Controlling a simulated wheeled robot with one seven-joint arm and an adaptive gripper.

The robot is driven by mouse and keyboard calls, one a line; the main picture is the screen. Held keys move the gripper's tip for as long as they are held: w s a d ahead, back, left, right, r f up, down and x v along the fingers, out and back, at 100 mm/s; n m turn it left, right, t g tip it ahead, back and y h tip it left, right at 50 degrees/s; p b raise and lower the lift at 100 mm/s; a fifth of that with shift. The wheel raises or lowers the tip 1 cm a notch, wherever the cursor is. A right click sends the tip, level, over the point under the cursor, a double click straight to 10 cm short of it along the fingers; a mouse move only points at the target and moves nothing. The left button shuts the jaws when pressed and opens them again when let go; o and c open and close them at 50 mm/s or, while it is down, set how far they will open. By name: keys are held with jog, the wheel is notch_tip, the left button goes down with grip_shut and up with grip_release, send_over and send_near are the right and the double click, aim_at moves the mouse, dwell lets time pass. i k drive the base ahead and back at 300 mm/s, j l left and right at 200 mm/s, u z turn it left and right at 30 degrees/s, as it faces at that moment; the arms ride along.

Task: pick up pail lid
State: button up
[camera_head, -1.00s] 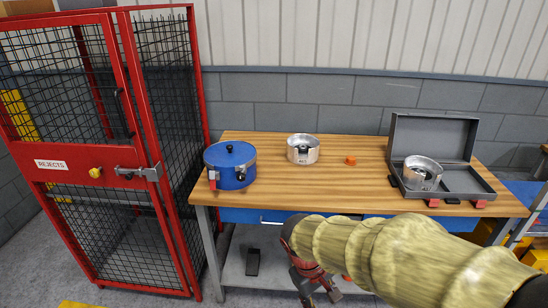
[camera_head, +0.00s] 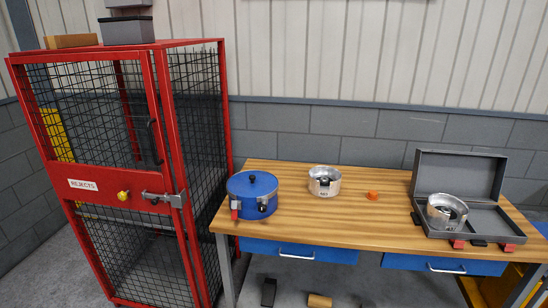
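A blue pail (camera_head: 252,203) stands upright near the left end of the wooden workbench.
The workbench (camera_head: 360,229) also holds a silver metal part (camera_head: 325,182), a small orange piece (camera_head: 372,195) and an open grey case (camera_head: 459,174) with another silver part (camera_head: 446,212). A red mesh rejects cage (camera_head: 174,113) stands close at left. Bench space before the pail is clear.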

aim_at(250, 185)
jog(key=i+j+u, duration=0.4)
jog(key=i+j, duration=1.25)
